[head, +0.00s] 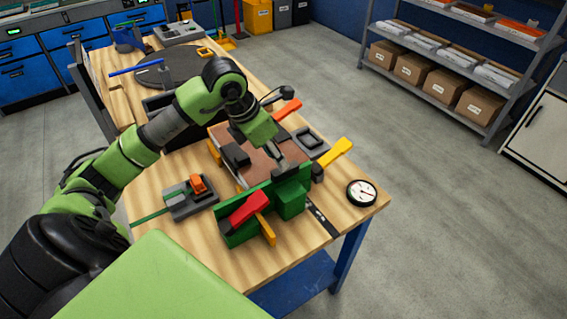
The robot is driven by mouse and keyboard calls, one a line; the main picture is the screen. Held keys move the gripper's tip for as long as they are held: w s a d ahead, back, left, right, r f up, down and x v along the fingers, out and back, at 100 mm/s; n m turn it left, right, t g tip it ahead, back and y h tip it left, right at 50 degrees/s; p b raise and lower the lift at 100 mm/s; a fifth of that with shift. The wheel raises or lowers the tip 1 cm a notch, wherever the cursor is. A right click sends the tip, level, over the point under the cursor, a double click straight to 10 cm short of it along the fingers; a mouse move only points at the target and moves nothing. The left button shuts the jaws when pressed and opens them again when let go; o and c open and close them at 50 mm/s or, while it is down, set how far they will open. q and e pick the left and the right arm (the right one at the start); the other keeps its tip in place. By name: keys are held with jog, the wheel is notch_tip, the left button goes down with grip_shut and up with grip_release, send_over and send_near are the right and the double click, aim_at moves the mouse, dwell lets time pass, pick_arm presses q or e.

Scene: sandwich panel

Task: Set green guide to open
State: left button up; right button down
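The green guide (291,198) is an upright green block and wall at the near right part of the wooden workbench. A red handle (249,208) lies across its left part, and a yellow-orange bar (264,228) sticks out toward the near side. My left gripper (279,160) reaches down just behind the guide's top, by a grey piece there. Its fingers are small and partly merge with the dark parts, so whether they touch anything is unclear. My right gripper is out of view.
A brown panel (229,139) lies behind the guide, with an orange handle (287,110) at its far side. A round dial gauge (361,192) sits at the bench's right corner. A grey fixture with an orange block (198,184) stands left. Shelves with boxes (432,75) stand back right.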

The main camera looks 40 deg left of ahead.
pick_arm(q)
jog(key=p+x, duration=0.1)
jog(key=x, duration=0.5)
jog(key=shift+w+d+f, duration=0.1)
jog(key=shift+f, duration=0.05)
jog(key=shift+c, duration=0.3)
grip_shut()
